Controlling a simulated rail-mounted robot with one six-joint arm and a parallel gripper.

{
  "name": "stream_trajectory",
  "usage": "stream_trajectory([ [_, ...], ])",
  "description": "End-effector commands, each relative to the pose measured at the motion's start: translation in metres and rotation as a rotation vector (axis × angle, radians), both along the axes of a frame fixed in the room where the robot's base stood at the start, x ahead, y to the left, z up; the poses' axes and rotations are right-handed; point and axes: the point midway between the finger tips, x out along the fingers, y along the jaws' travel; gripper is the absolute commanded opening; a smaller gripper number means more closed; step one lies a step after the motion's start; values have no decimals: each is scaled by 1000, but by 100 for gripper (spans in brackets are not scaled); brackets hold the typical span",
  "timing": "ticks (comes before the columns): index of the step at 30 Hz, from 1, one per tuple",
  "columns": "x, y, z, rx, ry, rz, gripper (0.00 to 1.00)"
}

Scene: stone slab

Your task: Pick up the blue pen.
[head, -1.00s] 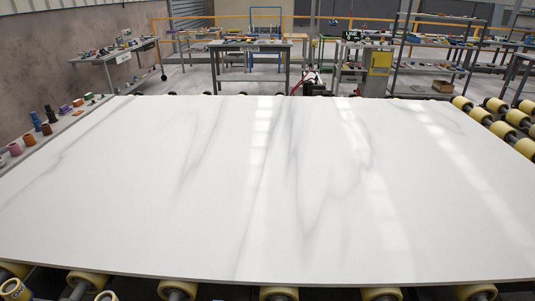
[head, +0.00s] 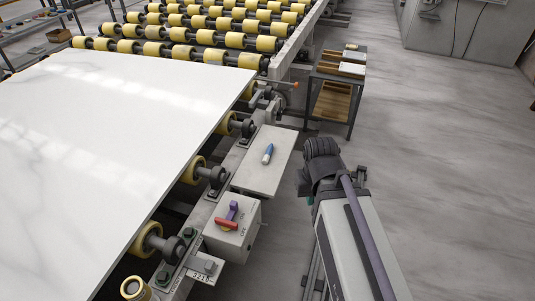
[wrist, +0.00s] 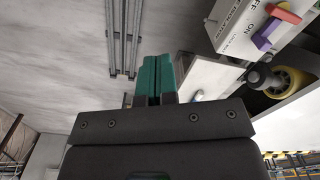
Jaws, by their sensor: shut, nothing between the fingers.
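The blue pen (head: 267,153) lies on a pale flat plate (head: 262,176) beside the roller line in the head view. It is short and thick, blue with a lighter end. In that view the plate (wrist: 200,72) is partly hidden behind the gripper body.
A grey switch box (head: 232,238) with a red handle (head: 226,223) and a purple object (head: 233,208) stands in front of the plate. The white slab (head: 110,150) on yellow rollers is to the left. A small cart (head: 336,85) stands behind. Open floor lies right.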

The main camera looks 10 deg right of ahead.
Motion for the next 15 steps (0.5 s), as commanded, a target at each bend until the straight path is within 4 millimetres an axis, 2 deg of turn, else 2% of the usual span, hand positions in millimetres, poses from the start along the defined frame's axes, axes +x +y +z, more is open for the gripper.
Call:
stream_trajectory([
  [10,0,0,0,0,0,0,0],
  [15,0,0,0,0,0,0,15],
])
